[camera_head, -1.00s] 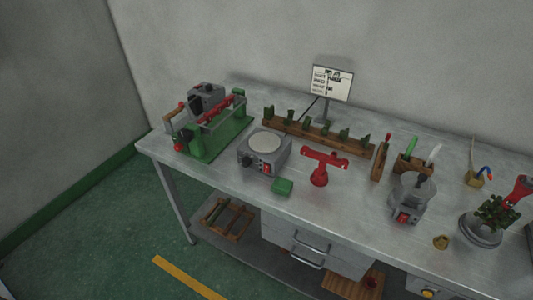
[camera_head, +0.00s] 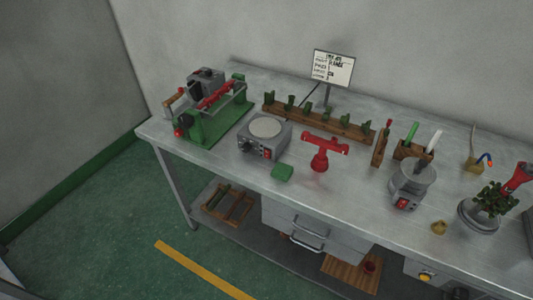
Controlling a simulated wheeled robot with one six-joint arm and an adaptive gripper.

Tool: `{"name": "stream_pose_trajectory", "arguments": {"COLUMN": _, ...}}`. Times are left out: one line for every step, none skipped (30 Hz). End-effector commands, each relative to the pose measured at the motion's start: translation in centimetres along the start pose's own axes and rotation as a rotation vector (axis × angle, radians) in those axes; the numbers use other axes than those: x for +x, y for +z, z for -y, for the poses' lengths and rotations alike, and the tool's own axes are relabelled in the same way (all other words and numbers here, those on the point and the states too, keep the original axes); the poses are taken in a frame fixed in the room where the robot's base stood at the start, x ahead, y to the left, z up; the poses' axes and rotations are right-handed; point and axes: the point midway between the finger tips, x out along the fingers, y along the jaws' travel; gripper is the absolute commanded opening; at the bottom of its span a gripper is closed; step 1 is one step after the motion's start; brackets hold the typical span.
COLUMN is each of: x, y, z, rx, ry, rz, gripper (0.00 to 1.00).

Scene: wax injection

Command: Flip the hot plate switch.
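The hot plate (camera_head: 270,143) is a grey box with a round pale top, standing near the front edge of the workbench, left of the middle. Its front face carries a dark knob (camera_head: 246,146) on the left and a small red switch (camera_head: 267,154) on the right. The switch's position is too small to tell. My gripper is not in view.
The metal workbench (camera_head: 345,180) also bears a green machine (camera_head: 212,122) at left, a red stand (camera_head: 322,150), a wooden rack (camera_head: 315,127), a grey pot with a red switch (camera_head: 411,184) and a sign (camera_head: 332,68). The floor in front is clear.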

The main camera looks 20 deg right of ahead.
Motion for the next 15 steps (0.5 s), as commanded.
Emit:
{"name": "stream_pose_trajectory", "arguments": {"x": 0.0, "y": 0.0, "z": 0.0, "rx": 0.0, "ry": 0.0, "rz": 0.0, "gripper": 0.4}}
{"name": "stream_pose_trajectory", "arguments": {"x": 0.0, "y": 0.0, "z": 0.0, "rx": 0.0, "ry": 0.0, "rz": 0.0, "gripper": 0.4}}
{"name": "stream_pose_trajectory", "arguments": {"x": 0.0, "y": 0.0, "z": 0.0, "rx": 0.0, "ry": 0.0, "rz": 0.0, "gripper": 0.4}}
{"name": "stream_pose_trajectory", "arguments": {"x": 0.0, "y": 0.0, "z": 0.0, "rx": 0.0, "ry": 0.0, "rz": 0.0, "gripper": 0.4}}
{"name": "stream_pose_trajectory", "arguments": {"x": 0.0, "y": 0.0, "z": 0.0, "rx": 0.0, "ry": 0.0, "rz": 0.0, "gripper": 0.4}}
{"name": "stream_pose_trajectory", "arguments": {"x": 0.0, "y": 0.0, "z": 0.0, "rx": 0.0, "ry": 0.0, "rz": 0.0, "gripper": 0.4}}
{"name": "stream_pose_trajectory", "arguments": {"x": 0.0, "y": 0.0, "z": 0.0, "rx": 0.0, "ry": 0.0, "rz": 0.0, "gripper": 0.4}}
{"name": "stream_pose_trajectory", "arguments": {"x": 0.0, "y": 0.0, "z": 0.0, "rx": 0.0, "ry": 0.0, "rz": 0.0, "gripper": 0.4}}
{"name": "stream_pose_trajectory", "arguments": {"x": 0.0, "y": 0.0, "z": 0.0, "rx": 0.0, "ry": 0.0, "rz": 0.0, "gripper": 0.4}}
{"name": "stream_pose_trajectory", "arguments": {"x": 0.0, "y": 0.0, "z": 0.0, "rx": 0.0, "ry": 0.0, "rz": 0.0, "gripper": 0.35}}
{"name": "stream_pose_trajectory", "arguments": {"x": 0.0, "y": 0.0, "z": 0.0, "rx": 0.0, "ry": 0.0, "rz": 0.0, "gripper": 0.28}}
{"name": "stream_pose_trajectory", "arguments": {"x": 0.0, "y": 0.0, "z": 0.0, "rx": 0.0, "ry": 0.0, "rz": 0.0, "gripper": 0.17}}
{"name": "stream_pose_trajectory", "arguments": {"x": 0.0, "y": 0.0, "z": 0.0, "rx": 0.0, "ry": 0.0, "rz": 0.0, "gripper": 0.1}}
{"name": "stream_pose_trajectory", "arguments": {"x": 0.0, "y": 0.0, "z": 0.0, "rx": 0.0, "ry": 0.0, "rz": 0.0, "gripper": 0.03}}
{"name": "stream_pose_trajectory", "arguments": {"x": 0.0, "y": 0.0, "z": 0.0, "rx": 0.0, "ry": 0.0, "rz": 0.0, "gripper": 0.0}}
